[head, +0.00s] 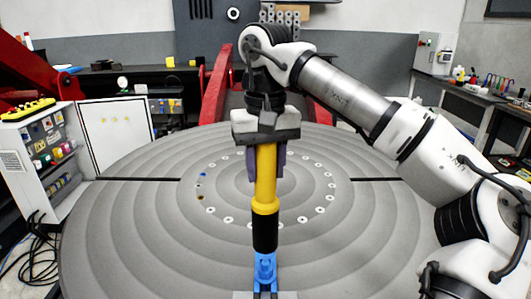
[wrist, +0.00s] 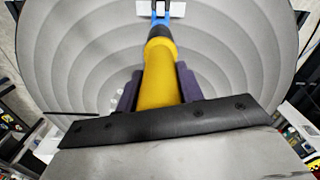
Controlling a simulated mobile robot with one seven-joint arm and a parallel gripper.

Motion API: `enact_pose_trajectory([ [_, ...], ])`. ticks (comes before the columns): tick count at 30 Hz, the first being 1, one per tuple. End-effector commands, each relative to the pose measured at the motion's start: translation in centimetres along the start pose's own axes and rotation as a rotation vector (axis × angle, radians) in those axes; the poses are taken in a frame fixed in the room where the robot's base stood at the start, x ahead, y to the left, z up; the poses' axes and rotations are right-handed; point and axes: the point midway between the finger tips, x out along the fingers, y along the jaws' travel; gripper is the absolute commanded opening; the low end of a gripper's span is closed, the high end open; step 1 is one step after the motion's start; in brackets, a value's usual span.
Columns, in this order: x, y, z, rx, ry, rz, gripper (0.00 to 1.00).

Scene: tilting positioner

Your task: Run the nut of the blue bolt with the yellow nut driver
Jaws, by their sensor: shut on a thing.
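The yellow nut driver (head: 265,180) is held upright in my gripper (head: 265,165), with its black lower sleeve (head: 265,234) pointing down. The sleeve's lower end meets the blue bolt (head: 266,264) in the head view, or stands just in front of or behind it; I cannot tell which. The nut is hidden. In the wrist view the yellow driver (wrist: 158,75) runs from between my gripper's dark fingers (wrist: 158,90) toward the blue bolt part (wrist: 161,12) at the top edge. My gripper is shut on the driver's yellow body.
The round grey ringed table (head: 120,215) of the positioner fills the middle, with a circle of holes and small discs. A red frame (head: 216,85) stands behind it. A control cabinet (head: 35,160) is at the left, and a workbench (head: 480,95) is at the right.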

Motion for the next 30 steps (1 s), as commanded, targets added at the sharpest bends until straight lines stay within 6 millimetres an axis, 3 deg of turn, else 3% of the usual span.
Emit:
enact_pose_trajectory([
  [16,-0.1,-0.1,0.1,-0.005,0.002,-0.002,0.10],
  [30,3.8,0.0,0.1,-0.003,0.001,-0.001,0.10],
])
